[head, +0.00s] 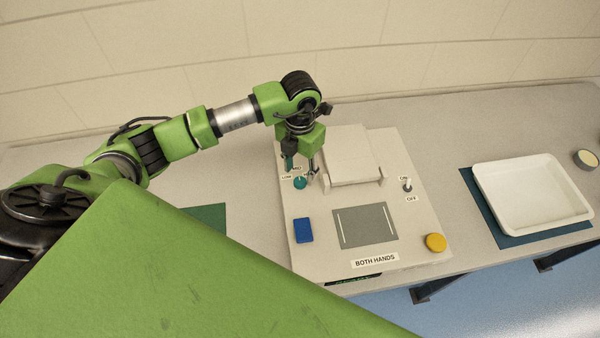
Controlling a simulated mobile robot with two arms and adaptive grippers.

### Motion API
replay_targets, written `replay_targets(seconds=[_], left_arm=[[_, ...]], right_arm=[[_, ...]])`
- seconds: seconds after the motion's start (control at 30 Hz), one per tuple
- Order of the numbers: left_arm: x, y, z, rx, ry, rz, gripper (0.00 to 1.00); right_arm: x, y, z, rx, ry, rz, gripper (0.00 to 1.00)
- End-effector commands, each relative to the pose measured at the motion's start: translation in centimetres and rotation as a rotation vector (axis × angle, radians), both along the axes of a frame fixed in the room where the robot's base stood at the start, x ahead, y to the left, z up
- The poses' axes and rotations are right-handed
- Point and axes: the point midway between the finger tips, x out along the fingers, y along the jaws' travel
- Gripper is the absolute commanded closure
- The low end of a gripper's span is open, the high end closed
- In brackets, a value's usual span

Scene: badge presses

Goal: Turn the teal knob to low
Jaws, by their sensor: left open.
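The teal knob (300,183) sits near the left back corner of the pale badge press (421,213). A "LOW" label (287,177) is just left of it, and another label above it is partly covered by my gripper. My left gripper (302,171) points down at the knob from above, with its fingers open. One finger is close to the knob's right side; I cannot tell whether it touches. The knob's pointer direction is too small to read. My right gripper is not in view.
The press carries a raised block (350,152), a toggle switch (407,186), a blue button (303,230), a yellow button (436,242), a grey plate (364,226) and a "BOTH HANDS" label (375,260). A white tray (532,206) lies on a dark mat to the right.

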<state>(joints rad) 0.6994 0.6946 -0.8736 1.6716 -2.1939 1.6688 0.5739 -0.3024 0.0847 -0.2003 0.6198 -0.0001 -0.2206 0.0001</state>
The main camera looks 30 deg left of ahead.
Motion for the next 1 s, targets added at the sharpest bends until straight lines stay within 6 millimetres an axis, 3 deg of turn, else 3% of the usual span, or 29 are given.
replay_targets(seconds=[0.1,0.3,0.63,0.8,1.0], left_arm=[[-0.1,-0.1,-1.8,-0.001,0.002,0.000,0.59],[0.0,0.0,-3.7,0.000,0.000,-0.001,0.59],[0.0,0.0,-4.1,0.000,-0.001,-0.001,0.59],[0.0,0.0,-4.1,0.000,-0.002,-0.001,0.97],[0.0,0.0,-4.0,0.000,-0.001,0.003,0.97]], right_arm=[[1.0,0.1,0.8,0.002,-0.015,0.000,0.73],[1.0,0.3,1.1,0.004,-0.014,-0.002,0.73],[0.1,0.8,1.0,0.009,-0.001,-0.004,0.73],[0.1,0.8,1.0,0.009,-0.001,-0.003,0.73],[0.1,0.7,1.0,0.008,0.000,-0.003,0.73]])
